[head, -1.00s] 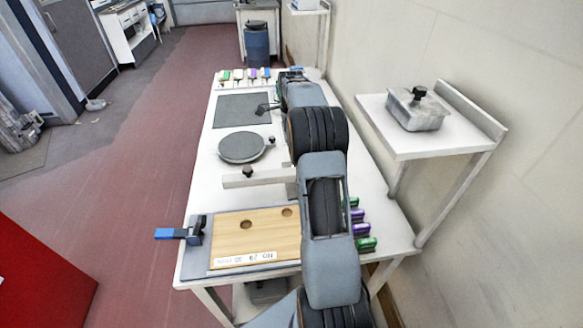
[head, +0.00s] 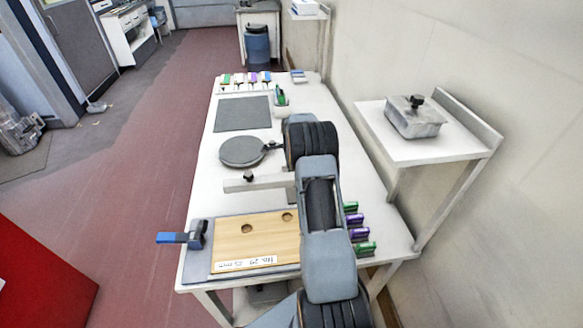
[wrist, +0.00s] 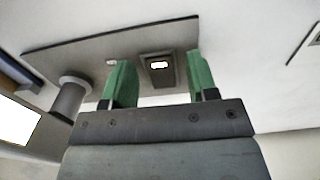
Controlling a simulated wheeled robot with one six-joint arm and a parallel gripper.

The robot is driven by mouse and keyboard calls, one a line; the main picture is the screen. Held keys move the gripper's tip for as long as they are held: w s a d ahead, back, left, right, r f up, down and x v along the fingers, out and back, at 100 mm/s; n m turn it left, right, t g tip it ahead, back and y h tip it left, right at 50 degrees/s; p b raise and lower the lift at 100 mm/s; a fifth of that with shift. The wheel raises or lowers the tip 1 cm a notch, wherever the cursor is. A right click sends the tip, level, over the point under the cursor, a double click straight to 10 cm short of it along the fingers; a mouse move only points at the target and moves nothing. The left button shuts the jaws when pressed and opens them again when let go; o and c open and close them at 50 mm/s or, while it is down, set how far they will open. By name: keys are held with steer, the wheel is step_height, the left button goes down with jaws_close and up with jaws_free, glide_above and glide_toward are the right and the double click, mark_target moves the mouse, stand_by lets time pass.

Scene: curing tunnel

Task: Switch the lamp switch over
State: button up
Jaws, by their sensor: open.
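In the wrist view, my gripper (wrist: 160,85) is open, its two green fingertips apart with nothing between them touching. Beyond the gap sits a small dark box (wrist: 157,76) with a bright white patch, on or against a grey panel (wrist: 75,48). It may be the lamp switch, but I cannot tell for sure, nor which way it is set. The fingers appear apart from it. In the head view, my arm reaches over the white table, and its dark end (head: 273,146) is beside the round grey plate (head: 242,152). The fingertips are not clear there.
A wooden board (head: 270,240) with a blue-handled clamp (head: 182,238) lies at the near end. A white bar (head: 258,183) with a black knob crosses the table. Green and purple items (head: 360,235) line the right edge. A shelf at right holds a metal box (head: 415,118).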

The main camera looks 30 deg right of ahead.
steer(key=shift+f, duration=0.25)
steer(key=shift+c, duration=0.3)
steer(key=c, duration=0.9)
steer(key=shift+o, duration=0.2)
steer(key=shift+s+d+r+t+y+b, duration=0.15)
steer(key=shift+t+y+b, duration=0.1)
steer(key=shift+y, duration=0.25)
steer(key=shift+d+f+t+y+b, duration=0.1)
steer(key=shift+t+y+b, duration=0.15)
steer(key=shift+y, duration=0.25)
steer(key=shift+r+y, duration=0.25)
steer(key=shift+y, duration=0.05)
steer(key=o, duration=0.9)
steer(key=shift+f, duration=0.1)
